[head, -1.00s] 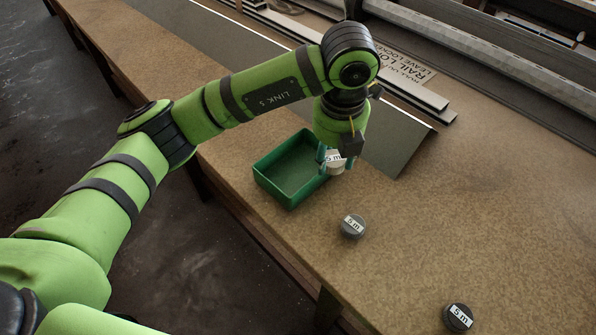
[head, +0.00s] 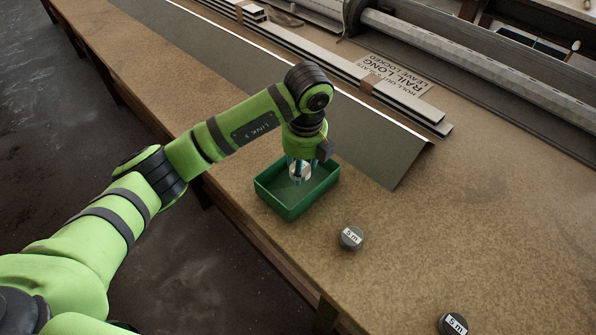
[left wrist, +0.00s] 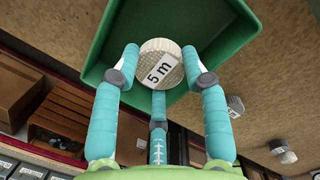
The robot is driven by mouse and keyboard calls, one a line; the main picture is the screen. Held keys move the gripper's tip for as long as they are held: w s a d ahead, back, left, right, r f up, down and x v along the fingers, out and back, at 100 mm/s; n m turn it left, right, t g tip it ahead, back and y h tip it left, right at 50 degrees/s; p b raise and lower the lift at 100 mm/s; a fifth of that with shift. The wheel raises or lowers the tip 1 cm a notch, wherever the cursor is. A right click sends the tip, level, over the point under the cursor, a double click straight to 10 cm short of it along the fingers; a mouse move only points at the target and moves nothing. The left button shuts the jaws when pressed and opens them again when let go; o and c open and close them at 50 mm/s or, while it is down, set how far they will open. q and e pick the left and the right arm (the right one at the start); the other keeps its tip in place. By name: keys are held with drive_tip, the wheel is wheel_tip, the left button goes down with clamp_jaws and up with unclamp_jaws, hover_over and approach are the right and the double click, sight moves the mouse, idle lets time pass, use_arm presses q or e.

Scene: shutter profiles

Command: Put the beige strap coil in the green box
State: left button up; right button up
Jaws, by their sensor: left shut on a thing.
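I cannot tell whether the coil touches the box floor. The box stands on the brown bench and its walls also show in the left wrist view (left wrist: 225,45). My left gripper (head: 299,168) points down into the box opening. My right gripper is out of view.
Two dark grey coils labelled "5 m" lie on the bench, one near the box (head: 351,238) and one at the bottom edge (head: 453,324). A long grey metal profile (head: 385,150) lies behind the box. The bench (head: 480,220) is clear to the right.

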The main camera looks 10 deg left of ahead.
use_arm(q)
drive_tip(key=shift+w+a+f, duration=0.1)
drive_tip(key=shift+a+f, duration=0.05)
drive_tip(key=shift+a, duration=0.15)
drive_tip(key=shift+f, duration=0.3)
wheel_tip(320, 180, down, 2)
drive_tip(key=shift+f+p, duration=0.25)
drive_tip(key=shift+p, duration=0.5)
drive_tip(key=shift+f, duration=0.55)
drive_tip(key=shift+f, duration=0.1)
drive_tip(key=o, duration=1.1)
drive_tip(key=shift+o, duration=0.2)
